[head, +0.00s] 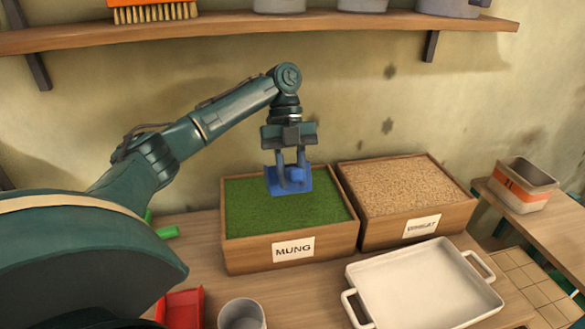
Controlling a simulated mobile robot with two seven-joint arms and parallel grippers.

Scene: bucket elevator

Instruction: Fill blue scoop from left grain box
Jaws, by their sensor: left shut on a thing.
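The left grain box (240,249) has wooden walls and a label that reads MUNG. It is filled with green grain (245,205). My left gripper (291,172) points down over the back middle of this box and is shut on the blue scoop (274,182). The scoop is at or just above the grain; I cannot tell whether it touches. The inside of the scoop is not clearly visible, so its contents cannot be told. My right gripper is not in view.
A second wooden box (375,232) with tan grain stands to the right. A white handled tray (420,285) lies in front of it. A grey cup (242,314) and a red scoop (181,307) are at the front. A shelf (225,32) runs above.

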